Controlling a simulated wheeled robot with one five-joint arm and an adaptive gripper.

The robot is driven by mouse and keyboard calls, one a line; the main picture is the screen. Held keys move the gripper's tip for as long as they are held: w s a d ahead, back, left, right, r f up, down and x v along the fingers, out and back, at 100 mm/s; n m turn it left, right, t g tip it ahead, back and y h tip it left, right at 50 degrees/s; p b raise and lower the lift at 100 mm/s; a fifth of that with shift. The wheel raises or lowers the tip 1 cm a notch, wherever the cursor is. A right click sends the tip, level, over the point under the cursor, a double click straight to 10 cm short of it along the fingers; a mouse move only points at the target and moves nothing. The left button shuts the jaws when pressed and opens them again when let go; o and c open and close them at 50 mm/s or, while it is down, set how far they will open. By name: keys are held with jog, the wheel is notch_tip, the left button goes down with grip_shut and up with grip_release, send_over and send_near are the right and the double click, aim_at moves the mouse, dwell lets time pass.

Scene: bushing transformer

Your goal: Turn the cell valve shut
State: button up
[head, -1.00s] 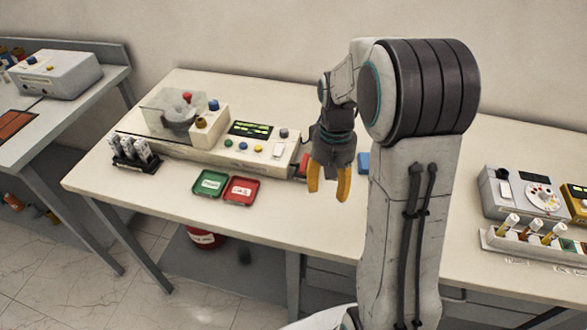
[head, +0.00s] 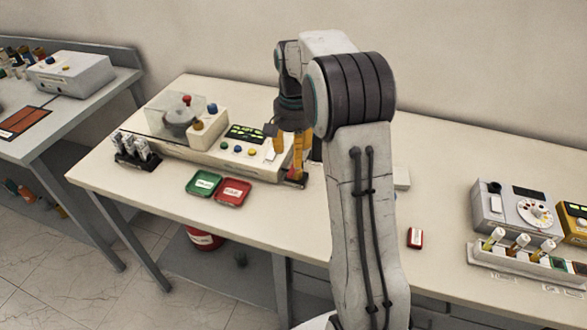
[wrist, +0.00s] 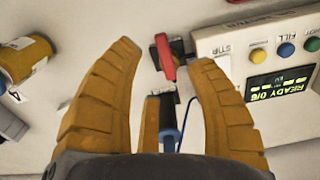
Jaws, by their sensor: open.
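The likely cell valve is a red lever on a dark mount (wrist: 166,60) at the machine's end in the wrist view; its label is unreadable. A bit of red (head: 292,173) shows there in the head view, largely hidden by my fingers. The test machine (head: 208,142) has a clear-covered cell, knobs and a lit panel (wrist: 278,88) reading READY. My gripper (wrist: 165,55) is open, its orange fingers on either side of the red lever in the picture. In the head view, my gripper (head: 288,165) points down at the machine's right end. Contact with the lever cannot be told.
A blue-handled piece (wrist: 168,122) with a blue cable shows between my fingers. An amber container (wrist: 25,60) lies at the left. Green (head: 204,185) and red (head: 233,191) trays stand before the machine. A small red box (head: 415,238) and vial rack (head: 515,258) stand right.

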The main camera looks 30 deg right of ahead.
aim_at(294, 170)
jog(key=shift+f, duration=3.2)
grip_shut()
